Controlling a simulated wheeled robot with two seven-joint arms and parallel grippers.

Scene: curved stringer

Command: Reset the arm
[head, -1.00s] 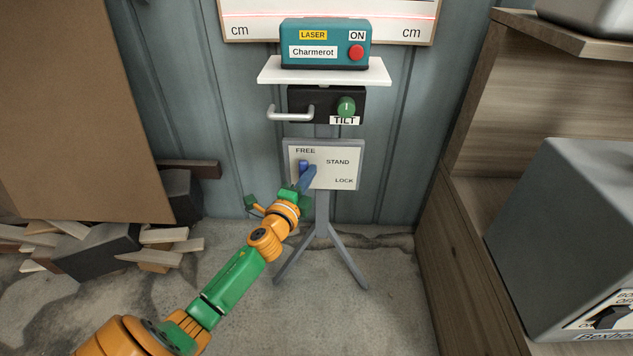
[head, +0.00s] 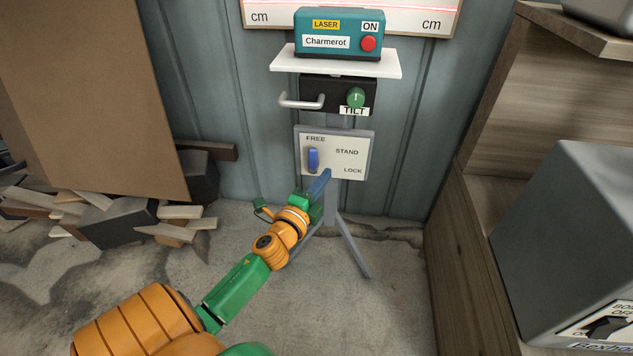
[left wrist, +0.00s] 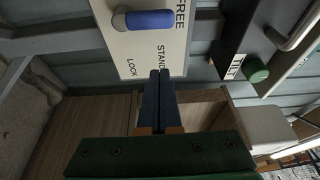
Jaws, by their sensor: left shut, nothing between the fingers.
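My left arm comes in from the bottom left in the head view, orange and green. Its left gripper (head: 325,178) has dark blue fingers and is shut and empty, in front of the lower edge of the white FREE/STAND/LOCK panel (head: 352,139). In the left wrist view the shut fingers (left wrist: 159,78) point towards the panel (left wrist: 150,48). The blue lever (head: 313,159) sits near the word FREE, apart from the fingers. It also shows in the left wrist view (left wrist: 148,19). My right gripper is in neither view.
Above the panel are a black TILT box with a green knob (head: 356,97), a metal handle (head: 302,102) and a teal laser box (head: 339,36) on a white shelf (head: 385,66). A grey box (head: 570,230) stands right. Scrap wood (head: 180,222) lies left. Floor between is clear.

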